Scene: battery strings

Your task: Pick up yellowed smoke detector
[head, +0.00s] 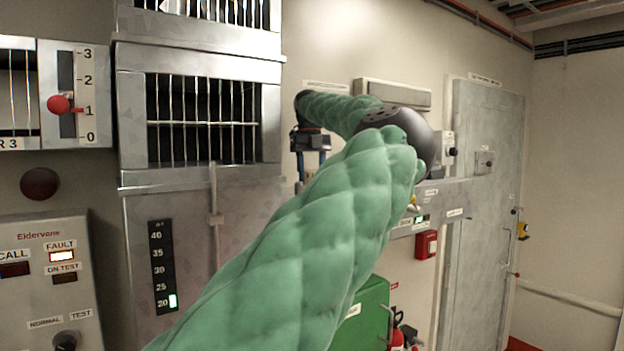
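I cannot make out a yellowed smoke detector in the head view; part of the scene is hidden behind my arm. My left arm, in a green quilted sleeve, rises from the bottom left to a dark elbow, then bends back to the left. My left gripper (311,163) hangs at its end, pointing down, beside the metal cabinet. Its two bluish fingers look apart with nothing visible between them, though they are small in the picture. My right gripper is not in view.
A tall metal cabinet (130,215) with barred openings stands left of centre. A control panel (30,285) is at lower left. A green box (371,312) stands below my arm. A red call box (426,244) and a grey door (487,200) are at right.

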